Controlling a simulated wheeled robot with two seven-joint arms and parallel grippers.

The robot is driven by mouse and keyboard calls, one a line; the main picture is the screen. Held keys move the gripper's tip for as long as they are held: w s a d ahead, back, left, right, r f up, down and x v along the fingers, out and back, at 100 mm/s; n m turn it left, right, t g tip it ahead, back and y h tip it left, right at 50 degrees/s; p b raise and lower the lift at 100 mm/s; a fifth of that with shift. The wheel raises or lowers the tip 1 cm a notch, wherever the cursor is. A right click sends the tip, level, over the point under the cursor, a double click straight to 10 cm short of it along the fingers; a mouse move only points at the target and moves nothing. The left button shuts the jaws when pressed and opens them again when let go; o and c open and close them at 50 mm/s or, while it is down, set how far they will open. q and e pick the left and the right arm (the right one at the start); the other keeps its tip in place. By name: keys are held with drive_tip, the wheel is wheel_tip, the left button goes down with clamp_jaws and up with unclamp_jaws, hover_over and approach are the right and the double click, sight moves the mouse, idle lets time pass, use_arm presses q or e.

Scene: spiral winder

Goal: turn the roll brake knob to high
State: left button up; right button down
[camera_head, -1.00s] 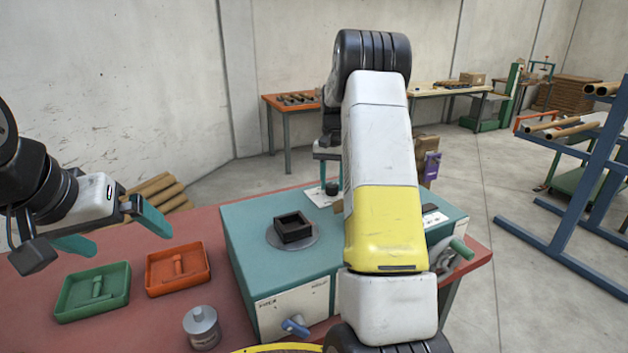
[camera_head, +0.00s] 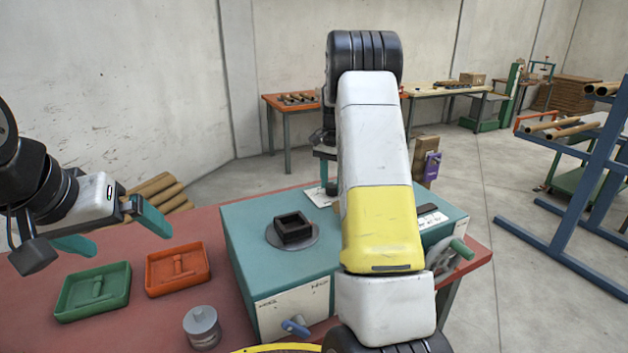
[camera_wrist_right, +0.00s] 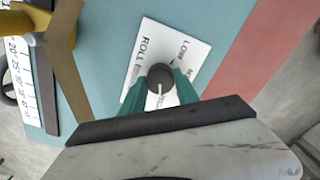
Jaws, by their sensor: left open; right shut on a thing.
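The roll brake knob (camera_wrist_right: 160,78) is dark and round with a white pointer line, on a white label plate (camera_wrist_right: 147,52) reading "ROLL" and "LOW". In the right wrist view its line points toward the bottom of the picture; the "HIGH" mark is not readable. The green fingers of my right gripper (camera_wrist_right: 160,86) are shut on the knob, one on each side. In the head view my right arm hides most of this gripper, and the plate (camera_head: 317,196) shows partly. My left gripper (camera_head: 112,232) is open and empty above the table's left part.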

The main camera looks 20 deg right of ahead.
sight(332, 185)
drive_tip(key=c, duration=0.9)
unclamp_jaws()
drive_tip(key=shift+r, duration=3.95)
drive_tip(key=s+a+r+n+t+y, duration=0.1)
drive_tip(key=s+a+r+n+t, duration=0.15)
drive_tip(key=s+a+r, duration=0.4)
drive_tip(key=s+a+r+n+t+y, duration=0.1)
drive_tip(key=s+a+r+n, duration=0.25)
drive_tip(key=s, duration=0.65)
drive_tip(key=s+a+f+n+t, duration=0.1)
drive_tip(key=s+a+n, duration=0.1)
drive_tip(key=s, duration=0.6)
drive_tip(key=s+a+f+n+t, duration=0.1)
drive_tip(key=s+a+n, duration=0.1)
drive_tip(key=s+a, duration=0.3)
drive_tip(key=s, duration=0.3)
drive_tip(key=shift+s+a+f+t, duration=0.15)
drive_tip(key=shift+a+f+t, duration=0.1)
drive_tip(key=shift+t, duration=0.1)
